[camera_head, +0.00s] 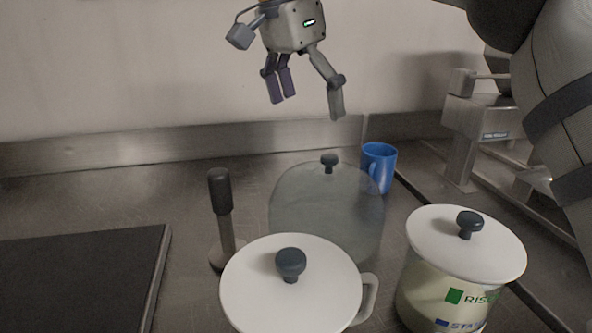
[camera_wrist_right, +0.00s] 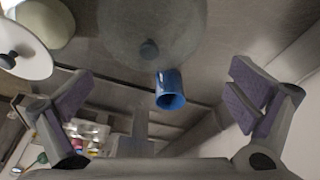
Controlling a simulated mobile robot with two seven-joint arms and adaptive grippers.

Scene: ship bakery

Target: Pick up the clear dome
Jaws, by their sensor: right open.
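The clear dome (camera_head: 318,211) is a see-through cover with a dark knob on top. It stands on the metal counter behind a white-lidded pot. In the right wrist view the dome (camera_wrist_right: 120,30) shows at the top centre, with its knob (camera_wrist_right: 149,50) between the fingers' line of reach. My right gripper (camera_head: 308,100) is open and empty, above and slightly behind the dome's knob, clear of it. In the right wrist view its fingers (camera_wrist_right: 165,100) are spread wide. My left gripper is not in view.
A blue mug (camera_head: 377,168) stands just behind the dome to the right. White-lidded pots (camera_head: 290,292) and (camera_head: 465,245) a labelled canister stand in front. A dark-handled tool (camera_head: 221,205) stands left of the dome. A dark board (camera_head: 80,280) lies at left.

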